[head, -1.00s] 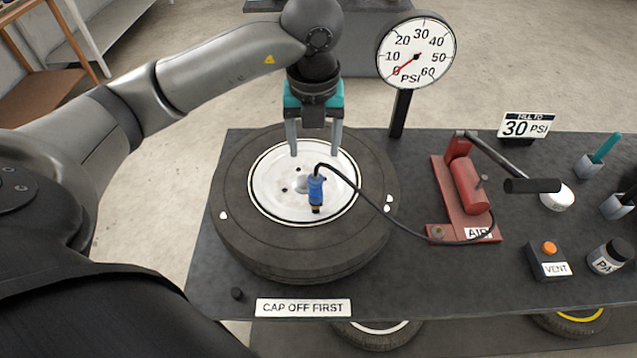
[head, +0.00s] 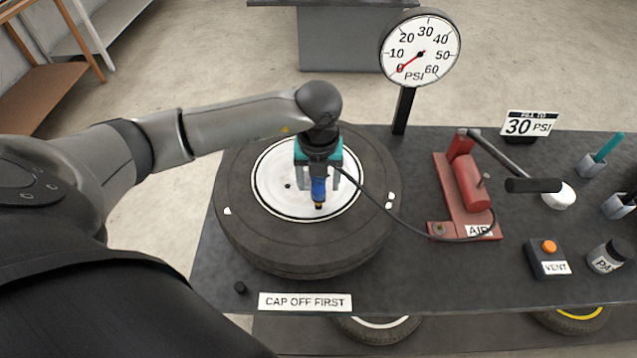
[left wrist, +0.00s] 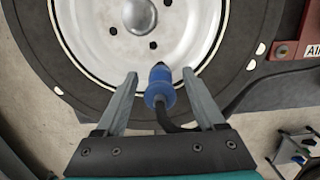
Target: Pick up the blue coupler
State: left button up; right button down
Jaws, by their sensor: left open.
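The blue coupler (head: 319,190) sits over the white wheel hub of the tire, with its black hose running to the right. It also shows in the left wrist view (left wrist: 159,90). My left gripper (head: 333,186) is directly over the wheel, its fingers either side of the coupler. In the left wrist view the open fingers (left wrist: 160,76) flank the coupler, with gaps on both sides, so it is not gripped. My right gripper is not in view.
The tire (head: 240,225) lies flat on the dark table (head: 400,285). A red pump (head: 467,190) stands to the right, with the PSI gauge (head: 421,48) behind, its needle near 0. A small black cap (head: 240,288) and a CAP OFF FIRST sign (head: 305,302) are at the front edge.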

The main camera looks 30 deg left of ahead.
pick_arm(q)
jog(key=shift+c, duration=0.3)
grip_shut()
dwell(0.3)
